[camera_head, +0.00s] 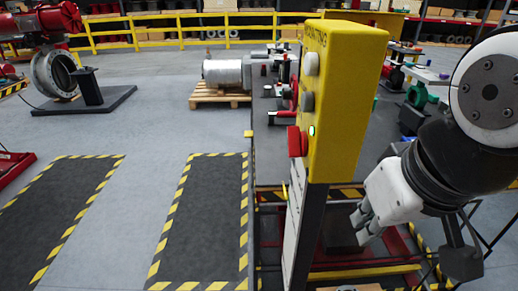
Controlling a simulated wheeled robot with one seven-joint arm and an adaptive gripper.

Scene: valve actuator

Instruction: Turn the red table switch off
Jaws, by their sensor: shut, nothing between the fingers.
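A tall yellow control box (345,95) stands in the middle of the view on a dark post. A red switch (297,141) sticks out from its left face, below several round buttons. The switch is seen from the side, so its setting cannot be told. My gripper (361,225) is on the right of the post, lower than the switch. It is shut and empty, with its fingers pointing down and left. The yellow box lies between my gripper and the switch, and the gripper is apart from the switch.
A dark workbench (268,155) with parts on it stands behind the box. A metal cylinder (222,72) sits on a pallet at the back. Dark floor mats (205,215) with striped borders lie to the left, with open floor around them. A yellow railing (150,30) runs across the back.

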